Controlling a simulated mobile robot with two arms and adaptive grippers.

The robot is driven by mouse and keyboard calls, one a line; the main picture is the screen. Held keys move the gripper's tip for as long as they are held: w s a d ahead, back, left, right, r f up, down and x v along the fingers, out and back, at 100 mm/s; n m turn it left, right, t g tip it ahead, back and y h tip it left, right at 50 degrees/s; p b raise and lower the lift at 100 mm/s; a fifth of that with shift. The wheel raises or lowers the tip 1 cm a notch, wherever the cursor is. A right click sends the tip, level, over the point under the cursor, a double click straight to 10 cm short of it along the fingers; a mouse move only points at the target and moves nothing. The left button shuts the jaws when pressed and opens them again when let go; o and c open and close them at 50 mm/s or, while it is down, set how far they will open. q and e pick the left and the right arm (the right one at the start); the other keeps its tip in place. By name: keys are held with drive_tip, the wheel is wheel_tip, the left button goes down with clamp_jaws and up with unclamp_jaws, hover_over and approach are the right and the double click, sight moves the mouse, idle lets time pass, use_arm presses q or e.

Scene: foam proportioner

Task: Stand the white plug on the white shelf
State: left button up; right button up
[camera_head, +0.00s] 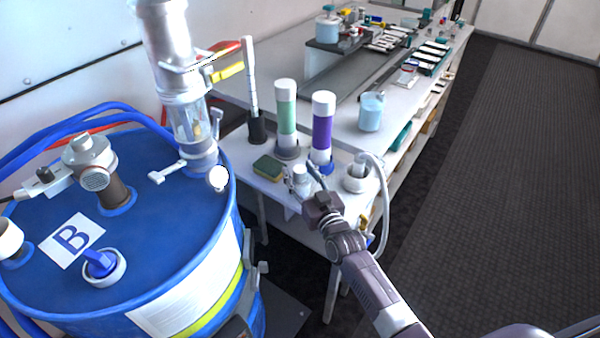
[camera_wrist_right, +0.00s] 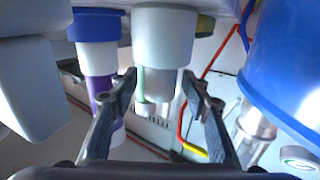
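The white plug (camera_head: 301,183) is a pale cylinder upright at the front edge of the white shelf (camera_head: 262,203). In the right wrist view, which looks upside down, the plug (camera_wrist_right: 165,38) has a wide white part against the shelf and a narrower greyish part. My right gripper (camera_head: 304,178) reaches it from the front right. In its wrist view the fingers (camera_wrist_right: 160,86) stand apart on either side of the narrower part, with narrow gaps showing. Whether either finger touches cannot be told. My left gripper is not in view.
Behind the plug stand a green tube (camera_head: 287,120) and a purple tube (camera_head: 322,130). A sponge (camera_head: 268,168) lies left, and a white fitting with a hose (camera_head: 357,178) stands right. The blue drum (camera_head: 150,235) is close on the left. A jug (camera_head: 371,112) stands farther back.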

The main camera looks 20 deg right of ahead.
drive_tip(key=shift+r, duration=0.2)
drive_tip(key=shift+s+f, duration=0.15)
drive_tip(key=shift+s, duration=0.15)
drive_tip(key=s+d, duration=0.1)
drive_tip(key=s, duration=1)
drive_tip(key=shift+s+d+b, duration=0.15)
drive_tip(key=shift+s+b, duration=0.05)
drive_tip(key=shift+b, duration=0.2)
